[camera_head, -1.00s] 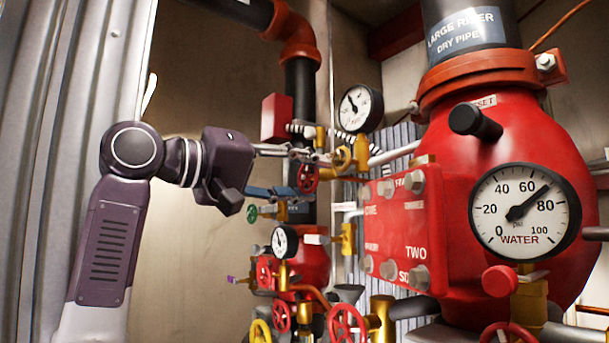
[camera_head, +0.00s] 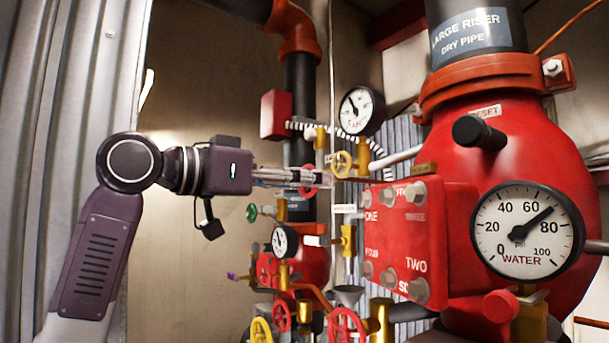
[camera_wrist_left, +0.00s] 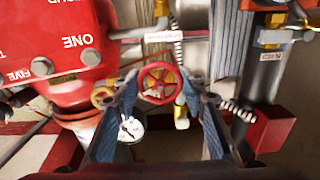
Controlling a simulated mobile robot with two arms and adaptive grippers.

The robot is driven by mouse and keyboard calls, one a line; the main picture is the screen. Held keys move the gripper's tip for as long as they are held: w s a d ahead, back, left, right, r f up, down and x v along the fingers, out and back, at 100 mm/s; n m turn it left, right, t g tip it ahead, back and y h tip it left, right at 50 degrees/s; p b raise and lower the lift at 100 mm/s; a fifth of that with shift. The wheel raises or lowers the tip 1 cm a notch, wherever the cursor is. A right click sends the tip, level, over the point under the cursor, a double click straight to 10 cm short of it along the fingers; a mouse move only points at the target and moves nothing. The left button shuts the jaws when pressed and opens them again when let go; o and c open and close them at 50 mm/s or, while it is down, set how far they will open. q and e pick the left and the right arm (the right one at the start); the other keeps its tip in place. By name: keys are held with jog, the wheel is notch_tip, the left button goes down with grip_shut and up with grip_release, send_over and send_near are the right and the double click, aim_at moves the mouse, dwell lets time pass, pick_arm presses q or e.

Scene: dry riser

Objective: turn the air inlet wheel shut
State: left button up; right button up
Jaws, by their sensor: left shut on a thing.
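A small red handwheel (camera_head: 308,181) sits on the piping left of the big red valve body. In the left wrist view the red wheel (camera_wrist_left: 160,83) lies between my fingertips, its rim and spokes facing the camera. I take it as the air inlet wheel; no label that I can read names it. My left gripper (camera_head: 322,178) reaches in from the left, roughly level, and is shut on this wheel. In the left wrist view the left gripper (camera_wrist_left: 160,92) has one finger on each side of the rim. In the head view the fingers partly hide the wheel. My right gripper is not in view.
The air gauge (camera_head: 360,110) and a red box (camera_head: 276,115) are above. The red valve body (camera_head: 520,150) with its water gauge (camera_head: 527,231) fills the right. Lower down are several valves, including a red wheel (camera_head: 346,325).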

pick_arm(q)
jog(key=shift+r+m, duration=0.15)
jog(key=shift+m, duration=0.65)
jog(key=o, duration=1.2)
jog(key=shift+w, duration=0.1)
jog(key=shift+c, duration=0.2)
jog(key=shift+d, duration=0.1)
jog(key=v, duration=1.2)
